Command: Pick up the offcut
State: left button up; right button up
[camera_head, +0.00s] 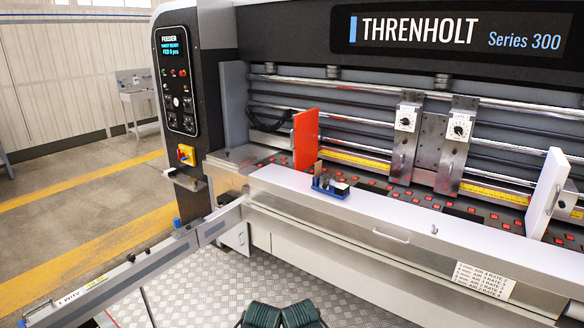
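A small brown piece (317,170), which may be the offcut, stands at the feeder's front ledge beside the orange-red upright plate (305,139). Its lower end is partly hidden by a small blue tray (329,192) holding dark and white items. I cannot tell whether the brown piece leans on the plate or rests in the tray. Two dark green ribbed shapes show at the bottom middle edge; they appear to be parts of me, well below and apart from the ledge. No gripper fingers can be made out.
A white front bar (400,215) with a handle runs across the machine. A control panel (178,82) stands left of the opening, and a hinged metal arm (130,272) juts out at lower left. A white upright plate (546,192) stands at right. Tread-plate floor (210,295) lies below.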

aim_at(318, 165)
jog(key=i+z, duration=0.1)
jog(key=z, duration=0.15)
jog(key=i+l+u, duration=0.35)
jog(key=i, duration=0.35)
jog(key=i+l+u, duration=0.35)
jog(key=i+l, duration=0.2)
jog(key=i, duration=0.1)
